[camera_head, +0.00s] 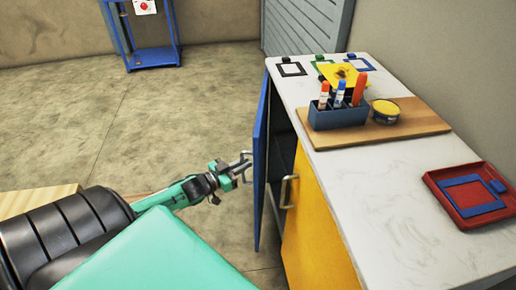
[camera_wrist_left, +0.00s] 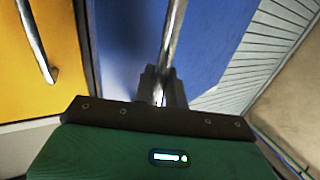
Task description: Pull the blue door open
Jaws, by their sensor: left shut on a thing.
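The blue door (camera_head: 261,150) on the cabinet's front is swung out, with a dark gap between it and the cabinet. In the left wrist view the blue door (camera_wrist_left: 215,45) fills the middle, with its metal bar handle (camera_wrist_left: 172,40) running down into the jaws. My left gripper (camera_head: 242,167) is at the outer face of the door, shut on this handle. Its fingers also show in the left wrist view (camera_wrist_left: 161,88). The handle's lower part is hidden by the gripper. My right gripper is not in view.
A yellow door (camera_head: 318,235) with its own metal handle (camera_head: 288,190) is beside the opening. The white cabinet top (camera_head: 400,220) holds a wooden board (camera_head: 420,122), a marker holder (camera_head: 338,117) and a red tray (camera_head: 475,205). The floor (camera_head: 180,120) left of the door is clear.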

